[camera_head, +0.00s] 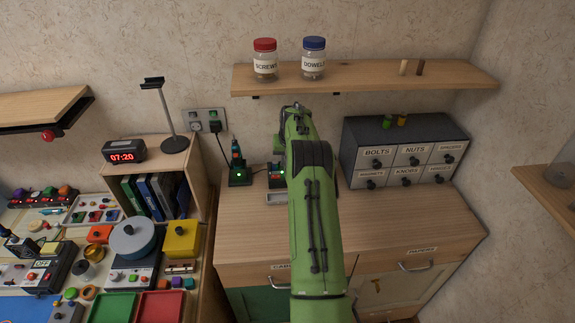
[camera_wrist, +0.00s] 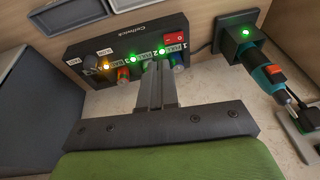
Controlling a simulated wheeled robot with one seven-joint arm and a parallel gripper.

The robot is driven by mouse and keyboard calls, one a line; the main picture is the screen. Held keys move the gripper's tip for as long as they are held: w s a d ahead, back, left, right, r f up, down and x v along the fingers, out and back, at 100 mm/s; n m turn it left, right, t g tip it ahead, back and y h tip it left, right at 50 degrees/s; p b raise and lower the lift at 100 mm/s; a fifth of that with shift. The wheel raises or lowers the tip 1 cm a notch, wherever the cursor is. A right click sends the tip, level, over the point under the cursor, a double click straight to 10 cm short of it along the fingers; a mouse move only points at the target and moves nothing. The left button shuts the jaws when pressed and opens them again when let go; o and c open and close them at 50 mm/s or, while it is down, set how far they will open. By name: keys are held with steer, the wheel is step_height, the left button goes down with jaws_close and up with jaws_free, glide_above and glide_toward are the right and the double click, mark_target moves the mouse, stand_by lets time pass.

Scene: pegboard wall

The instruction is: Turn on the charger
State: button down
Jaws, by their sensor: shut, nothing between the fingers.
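The charger (camera_head: 276,180) is a black box at the back of the wooden counter, partly hidden by my green arm in the head view. In the wrist view the charger (camera_wrist: 105,38) shows a labelled front with one orange light, two green lights and several coloured cells in its lower part. A red rocker switch (camera_wrist: 173,37) sits at the right end of its front. My gripper (camera_wrist: 154,68) is shut and empty. In the picture its fingertips lie over the middle of the charger front, below and left of the switch. I cannot tell if they touch it. The head view hides the fingers.
A cordless tool (camera_wrist: 268,75) stands in a dock (camera_wrist: 238,35) with a green light, close right of the charger in the wrist view. A grey drawer cabinet (camera_head: 405,150) stands right of my arm. A shelf with jars (camera_head: 265,62) hangs above. The front counter is clear.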

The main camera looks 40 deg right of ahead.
steer(key=shift+r, duration=0.5)
steer(key=a+r+n, duration=0.2)
steer(key=a+r, duration=0.9)
steer(key=r, duration=0.1)
steer(key=s+a+r+n+t, duration=0.1)
steer(key=s+a+r, duration=0.35)
steer(key=a, duration=0.35)
steer(key=s+a+r+n, duration=0.2)
steer(key=s+a+r, duration=0.1)
steer(key=a+r, duration=0.35)
steer(key=s+a+f+n, duration=0.1)
steer(key=s+a, duration=0.3)
steer(key=s, duration=0.3)
steer(key=s+a+f+n+t+y, duration=0.1)
steer(key=s+a, duration=0.4)
steer(key=s, duration=0.3)
steer(key=s+a+f+n, duration=0.1)
steer(key=s+a, duration=0.3)
steer(key=s, duration=0.4)
steer(key=shift+a+f, duration=0.25)
steer(key=shift+a, duration=0.05)
